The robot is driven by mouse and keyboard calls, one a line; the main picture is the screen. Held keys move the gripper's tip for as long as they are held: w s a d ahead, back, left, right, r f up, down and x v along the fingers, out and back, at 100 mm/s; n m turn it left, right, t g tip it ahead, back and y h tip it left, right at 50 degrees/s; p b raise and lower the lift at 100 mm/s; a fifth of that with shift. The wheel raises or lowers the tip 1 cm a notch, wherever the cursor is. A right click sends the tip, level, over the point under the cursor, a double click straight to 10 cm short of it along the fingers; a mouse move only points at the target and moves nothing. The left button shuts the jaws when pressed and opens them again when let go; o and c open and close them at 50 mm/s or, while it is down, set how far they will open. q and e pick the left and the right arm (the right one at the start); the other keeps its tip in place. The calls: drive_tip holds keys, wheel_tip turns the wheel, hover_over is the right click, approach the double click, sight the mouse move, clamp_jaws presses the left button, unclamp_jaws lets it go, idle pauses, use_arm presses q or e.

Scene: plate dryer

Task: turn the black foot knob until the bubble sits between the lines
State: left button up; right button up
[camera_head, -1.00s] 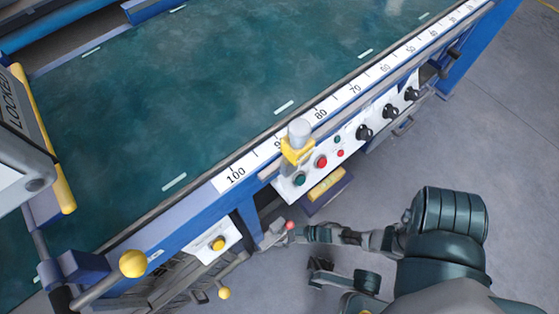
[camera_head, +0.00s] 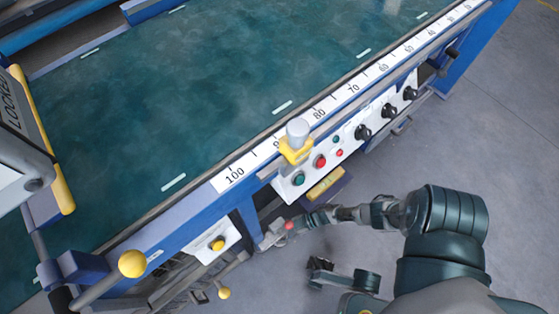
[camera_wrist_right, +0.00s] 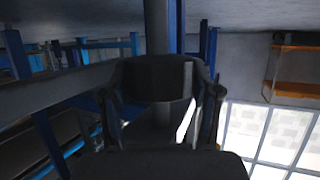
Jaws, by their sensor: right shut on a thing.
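My right gripper (camera_head: 273,233) reaches in low beside the front edge of the machine, below the panels; its fingertips are hard to make out in the head view. In the right wrist view its fingers (camera_wrist_right: 160,108) stand on both sides of a dark, round knob (camera_wrist_right: 152,80), shut on it. This looks like the black foot knob, with a grey post (camera_wrist_right: 157,25) rising above it. The knob is hidden in the head view. I cannot make out a bubble or its lines in either view. My left gripper is not in view.
The blue machine frame (camera_head: 170,228) carries a green bed (camera_head: 190,85) and a white scale (camera_head: 236,174). A panel (camera_head: 352,137) with black knobs and coloured buttons, and a yellow-ball lever (camera_head: 132,263), stick out nearby. Grey floor (camera_head: 500,130) is clear to the right.

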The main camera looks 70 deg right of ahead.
sight(280, 228)
drive_tip(key=shift+f, duration=0.1)
drive_tip(key=o, duration=1.1)
drive_tip(key=shift+o, duration=0.2)
drive_tip(key=shift+r, duration=4.95)
